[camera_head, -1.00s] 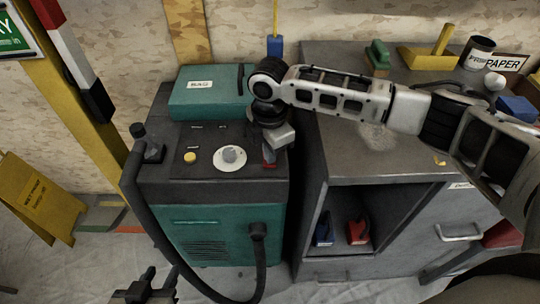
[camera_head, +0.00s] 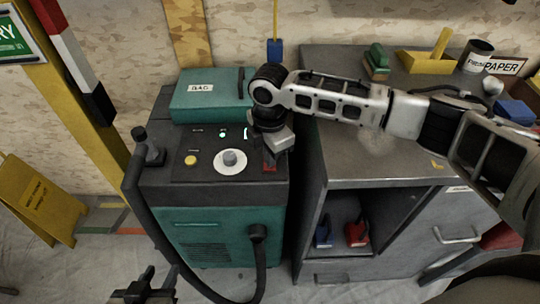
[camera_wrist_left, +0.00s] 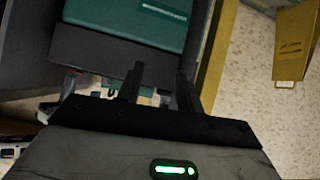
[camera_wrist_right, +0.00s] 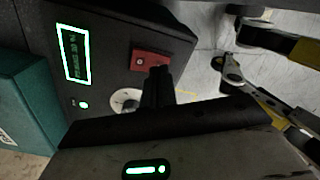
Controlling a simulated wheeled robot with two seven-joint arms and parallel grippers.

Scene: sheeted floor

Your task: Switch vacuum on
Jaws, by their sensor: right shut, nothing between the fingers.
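The vacuum (camera_head: 210,252) is a teal and black box with a control panel on top. The panel carries a grey dial on a white disc (camera_head: 229,161), a yellow button (camera_head: 190,160) and a red switch (camera_head: 269,167). A green indicator light and a green-framed display (camera_wrist_right: 73,55) are lit. My right gripper (camera_wrist_right: 158,84) is shut and empty, its fingertips right at the edge of the red switch (camera_wrist_right: 150,60); I cannot tell whether they touch. My left gripper (camera_head: 147,281) is open and empty, low in front of the vacuum; its fingers show apart in the left wrist view (camera_wrist_left: 160,85).
A black hose (camera_head: 145,215) loops down the vacuum's left and front. A grey cabinet (camera_head: 360,160) stands close on the right, with a yellow dustpan (camera_head: 425,62) and other items on top. A yellow sign (camera_head: 38,200) stands left. A yellow post (camera_head: 95,130) rises behind it.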

